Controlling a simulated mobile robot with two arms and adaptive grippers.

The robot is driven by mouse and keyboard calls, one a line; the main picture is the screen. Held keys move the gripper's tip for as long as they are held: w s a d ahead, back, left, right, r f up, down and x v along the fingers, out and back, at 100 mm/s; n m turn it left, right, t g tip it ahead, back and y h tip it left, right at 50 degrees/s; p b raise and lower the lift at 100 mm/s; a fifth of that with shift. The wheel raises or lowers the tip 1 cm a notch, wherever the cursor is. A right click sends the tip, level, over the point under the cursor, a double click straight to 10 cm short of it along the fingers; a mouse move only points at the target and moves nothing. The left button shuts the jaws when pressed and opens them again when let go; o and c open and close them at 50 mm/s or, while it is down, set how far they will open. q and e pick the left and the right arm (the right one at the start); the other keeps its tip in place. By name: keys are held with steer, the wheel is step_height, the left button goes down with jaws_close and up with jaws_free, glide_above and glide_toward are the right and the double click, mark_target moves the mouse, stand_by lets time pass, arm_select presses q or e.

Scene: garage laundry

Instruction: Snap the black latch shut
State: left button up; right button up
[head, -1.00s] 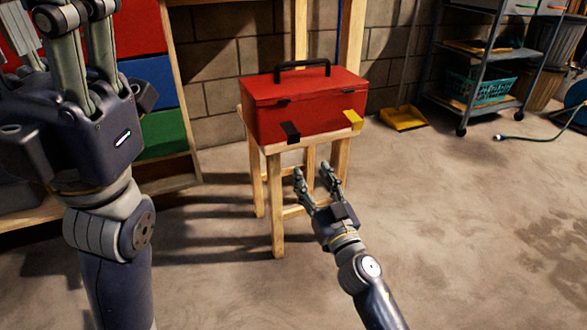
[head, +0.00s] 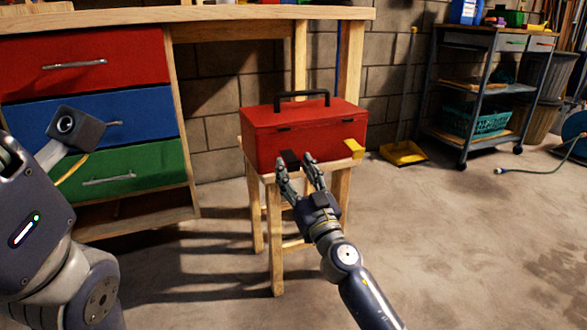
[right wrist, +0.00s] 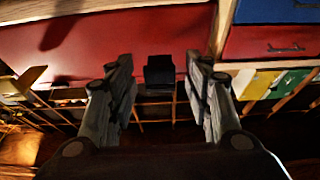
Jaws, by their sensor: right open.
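A red toolbox (head: 260,150) with a black top handle stands on a wooden stool (head: 274,235), its lid down. The black latch (head: 290,158) sits low on the toolbox's front, below a small dark catch under the lid edge and apart from it. A yellow latch (head: 354,148) sits low near the right corner. My right gripper (head: 297,164) is open in front of the black latch. In the right wrist view the black latch (right wrist: 160,72) shows between the open fingers (right wrist: 164,82), with room on both sides. My left gripper's fingers are out of view; only my left arm shows.
A workbench with red, blue and green drawers (head: 90,125) stands at left. A block wall is behind the stool. A yellow dustpan (head: 404,153) and a wheeled cart (head: 480,110) with a teal basket stand at right. The floor in front is clear.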

steer(key=shift+w+a+r, duration=0.2)
steer(key=shift+w+r, duration=0.1)
steer(key=shift+w, duration=0.35)
steer(key=shift+c, duration=0.3)
